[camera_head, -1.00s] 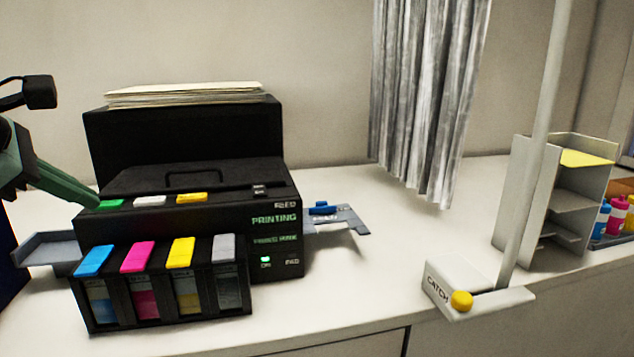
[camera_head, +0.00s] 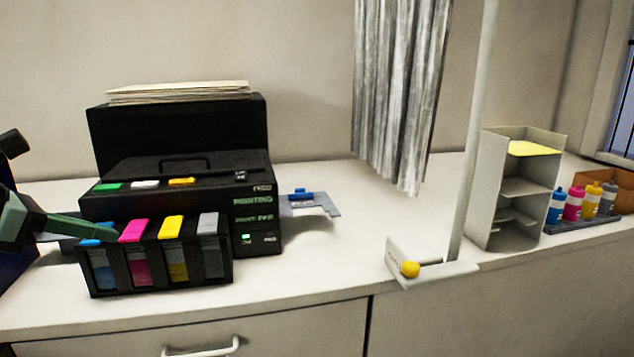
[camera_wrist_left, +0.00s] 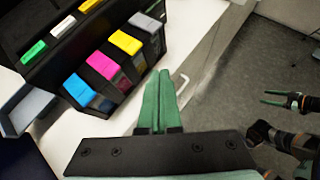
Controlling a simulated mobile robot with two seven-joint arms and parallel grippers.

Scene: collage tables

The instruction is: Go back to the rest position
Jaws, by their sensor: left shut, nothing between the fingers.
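My left gripper (camera_head: 112,236) comes in from the left, its green fingers shut and empty, in front of the blue-topped ink tank in the head view. In the left wrist view its closed fingers (camera_wrist_left: 160,80) point past the ink tanks, over the counter edge, with nothing between them. Another gripper with green fingers, likely my right one (camera_wrist_left: 275,98), shows small at the right of the wrist view, low over the floor. It is too small to tell its jaws for sure.
A black printer (camera_head: 180,195) with coloured buttons stands on the white counter (camera_head: 330,255), ink tanks (camera_head: 155,262) in front. A post with a yellow button (camera_head: 410,269), a grey shelf (camera_head: 528,190) and ink bottles (camera_head: 575,205) stand to the right. The counter's middle is fairly clear.

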